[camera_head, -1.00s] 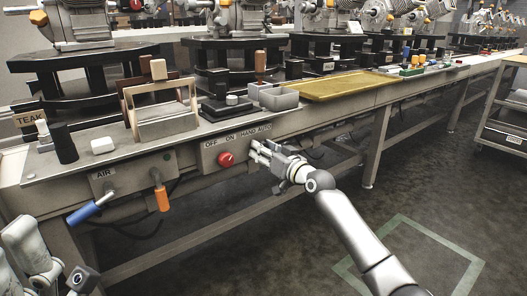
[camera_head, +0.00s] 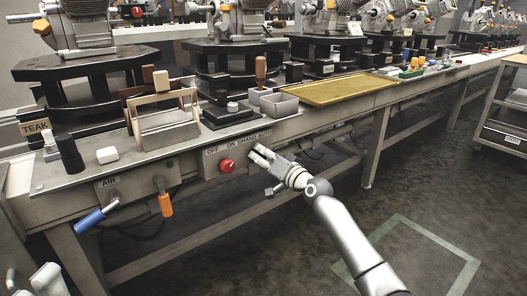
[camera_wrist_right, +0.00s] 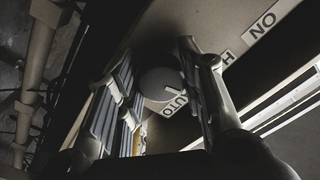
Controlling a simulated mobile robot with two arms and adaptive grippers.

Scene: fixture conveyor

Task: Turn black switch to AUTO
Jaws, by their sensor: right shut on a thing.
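The grey control panel (camera_head: 208,171) on the bench front carries the labels OFF, ON, HAND and AUTO. My right gripper (camera_head: 260,156) is at the panel's right end, under HAND and AUTO. It hides the black switch in the head view. In the right wrist view the round switch (camera_wrist_right: 158,84) sits between the two fingers of my right gripper (camera_wrist_right: 165,95), which is shut on it. The AUTO label (camera_wrist_right: 175,104) is right beside the switch. Where its pointer aims is unclear. Only pale parts of my left arm show at the bottom left.
A red knob (camera_head: 227,166) is on the same panel, left of my right gripper. A blue handle (camera_head: 90,221) and an orange handle (camera_head: 165,204) hang below the bench edge further left. A yellow tray (camera_head: 335,89) lies on the bench. The floor in front is open.

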